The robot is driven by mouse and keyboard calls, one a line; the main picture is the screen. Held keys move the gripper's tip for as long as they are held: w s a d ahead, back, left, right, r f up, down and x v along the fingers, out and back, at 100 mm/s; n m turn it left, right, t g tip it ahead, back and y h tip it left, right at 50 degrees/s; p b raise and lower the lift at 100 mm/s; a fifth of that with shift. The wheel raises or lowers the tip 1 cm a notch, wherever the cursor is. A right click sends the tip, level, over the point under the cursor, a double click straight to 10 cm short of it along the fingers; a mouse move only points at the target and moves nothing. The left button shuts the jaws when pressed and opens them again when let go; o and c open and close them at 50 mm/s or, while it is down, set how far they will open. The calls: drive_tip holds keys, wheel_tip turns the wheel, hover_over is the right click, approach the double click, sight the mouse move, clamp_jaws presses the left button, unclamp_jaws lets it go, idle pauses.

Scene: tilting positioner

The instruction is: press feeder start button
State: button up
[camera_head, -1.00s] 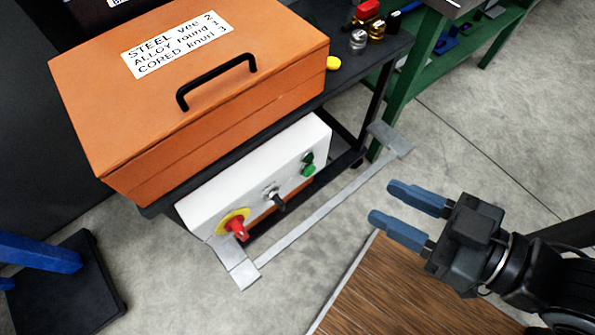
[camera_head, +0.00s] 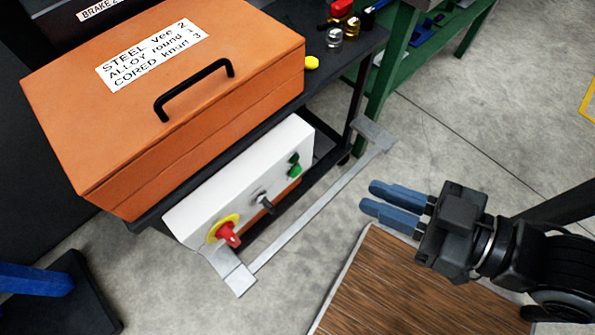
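A white control panel (camera_head: 205,200) hangs on the front of the black cart, below an orange box. At its right end is a green button (camera_head: 296,170), with a darker green round part (camera_head: 294,157) just above it. A black selector switch (camera_head: 266,204) sits mid-panel, and a red knob on a yellow disc (camera_head: 230,235) is at the left end. I cannot read any label on the panel. My gripper (camera_head: 365,196) is to the right of the panel, apart from it, with its blue fingers pointing left. The fingers lie together and hold nothing.
A grey metal rail (camera_head: 320,210) runs in front of the panel, between it and my gripper. The orange box (camera_head: 190,120) with a black handle sits on the cart. A green table (camera_head: 385,75) stands behind at right. A wood-topped surface (camera_head: 400,290) lies below my gripper.

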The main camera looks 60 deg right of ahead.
clamp_jaws()
idle(1.3)
